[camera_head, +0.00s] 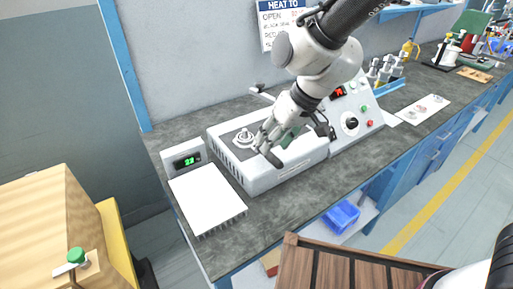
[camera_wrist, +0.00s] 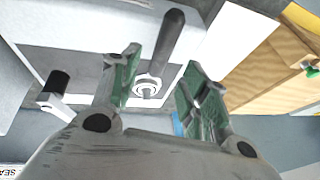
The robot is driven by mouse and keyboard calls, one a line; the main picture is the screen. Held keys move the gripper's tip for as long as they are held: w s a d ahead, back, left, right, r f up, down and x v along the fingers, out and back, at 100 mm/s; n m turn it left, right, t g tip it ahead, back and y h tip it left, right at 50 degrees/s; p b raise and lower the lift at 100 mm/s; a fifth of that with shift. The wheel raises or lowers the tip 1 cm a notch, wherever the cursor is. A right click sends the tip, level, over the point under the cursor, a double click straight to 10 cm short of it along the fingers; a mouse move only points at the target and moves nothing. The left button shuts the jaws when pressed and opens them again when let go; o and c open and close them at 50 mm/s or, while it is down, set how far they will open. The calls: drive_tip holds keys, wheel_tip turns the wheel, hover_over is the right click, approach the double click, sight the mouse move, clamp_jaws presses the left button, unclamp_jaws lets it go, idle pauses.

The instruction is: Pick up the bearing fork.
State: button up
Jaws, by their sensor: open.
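In the wrist view, a dark rounded handle (camera_wrist: 169,42) runs from the top edge down to a pale ring-shaped part (camera_wrist: 147,86). This looks like the bearing fork, but its fork shape is not clear. My gripper (camera_wrist: 160,64) is open, with a green-padded finger on each side of the handle; I cannot tell if either touches it. In the head view, my gripper (camera_head: 268,148) hangs over the white machine (camera_head: 286,180), beside a round metal fixture (camera_head: 243,137).
A white-topped unit with a green display (camera_head: 188,160) stands left of the machine. A black-ended lever (camera_head: 261,88) is behind. A control panel (camera_head: 352,120) and metal bottles (camera_head: 385,70) are to the right. The bench front (camera_head: 270,222) is clear.

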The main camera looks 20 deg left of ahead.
drive_tip(key=x, duration=0.4)
drive_tip(key=shift+a+f, duration=0.1)
drive_tip(key=shift+f, duration=0.3)
drive_tip(key=shift+c, duration=0.4)
clamp_jaws()
drive_tip(key=shift+w, duration=0.1)
wheel_tip(320, 180, up, 10)
